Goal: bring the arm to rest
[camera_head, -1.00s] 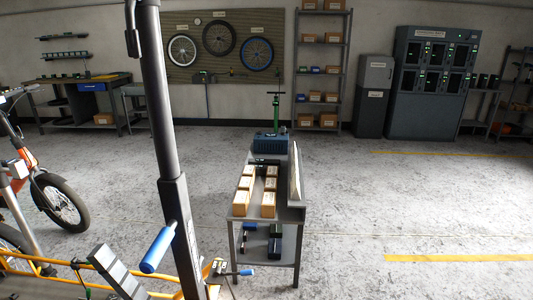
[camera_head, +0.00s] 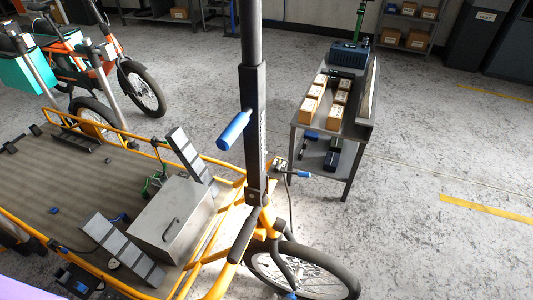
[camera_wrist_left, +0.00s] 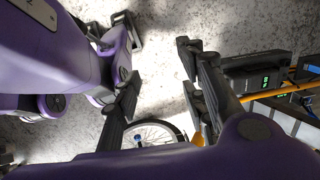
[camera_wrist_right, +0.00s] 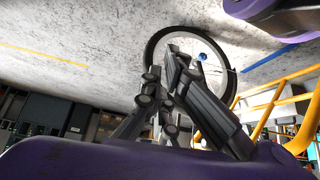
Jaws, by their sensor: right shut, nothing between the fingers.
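My left gripper (camera_wrist_left: 160,75) shows in the left wrist view with its two dark fingers spread wide and nothing between them. Grey floor and part of a wheel show behind it. My right gripper (camera_wrist_right: 165,75) shows in the right wrist view with its fingers together and empty. It is in front of a spoked wheel (camera_wrist_right: 150,50) from this camera; the distance is unclear. Purple arm parts of mine show in both wrist views. Neither gripper shows in the head view.
A yellow cargo bike (camera_head: 168,147) with a flat deck, a grey box (camera_head: 172,228) and a front wheel (camera_head: 335,272) stands close in front. A dark post (camera_head: 253,100) with a blue handle rises there. A bench (camera_head: 360,130) with boxes stands beyond. Floor at right is clear.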

